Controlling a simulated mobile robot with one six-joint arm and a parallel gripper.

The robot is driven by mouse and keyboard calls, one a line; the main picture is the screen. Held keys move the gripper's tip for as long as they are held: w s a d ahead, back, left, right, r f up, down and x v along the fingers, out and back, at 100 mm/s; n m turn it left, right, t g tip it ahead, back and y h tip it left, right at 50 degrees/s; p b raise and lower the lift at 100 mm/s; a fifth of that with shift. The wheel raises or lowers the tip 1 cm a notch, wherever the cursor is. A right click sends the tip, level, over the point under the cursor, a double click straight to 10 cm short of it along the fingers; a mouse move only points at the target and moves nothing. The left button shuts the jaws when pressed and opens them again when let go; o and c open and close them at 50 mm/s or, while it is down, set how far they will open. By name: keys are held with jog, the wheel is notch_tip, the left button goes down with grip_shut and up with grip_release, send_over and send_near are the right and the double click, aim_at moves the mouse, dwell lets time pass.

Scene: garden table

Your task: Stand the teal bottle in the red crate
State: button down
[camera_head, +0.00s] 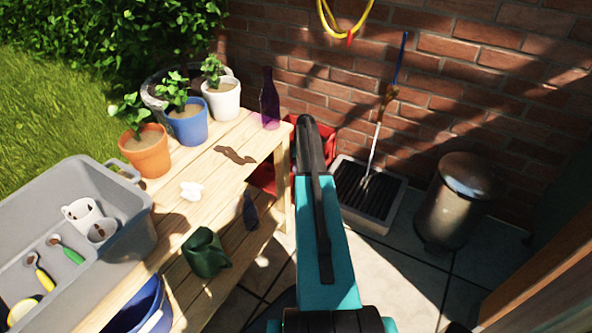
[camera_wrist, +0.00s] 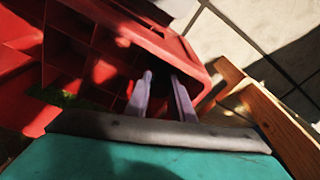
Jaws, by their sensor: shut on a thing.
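The red crate (camera_head: 323,128) stands on the ground beyond the table's right end, partly hidden by the table and my arm. In the wrist view the crate (camera_wrist: 188,50) fills the upper left, with compartments divided by red walls. My gripper (camera_wrist: 158,85) is over the crate near its right rim, its two fingers pointing into a dark compartment. It is shut on what I take to be the teal bottle, but the bottle is lost in shadow between the fingers. In the head view my arm hides my gripper and the bottle.
A purple bottle (camera_head: 270,100) stands on the table (camera_head: 195,225) near its far corner. Several potted plants, a grey tub (camera_head: 150,225) and a green watering can (camera_head: 205,254) are to the left. A dark tray (camera_head: 345,190) and a metal bin (camera_head: 455,205) stand to the right.

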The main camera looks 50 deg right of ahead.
jog(key=c, duration=1.8)
grip_release()
jog(key=shift+f, duration=0.1)
notch_tip(320, 180, up, 12)
jog(key=s+d+p, duration=0.1)
jog(key=p, duration=0.3)
jog(key=shift+s+p, duration=0.2)
jog(key=shift+p, duration=0.2)
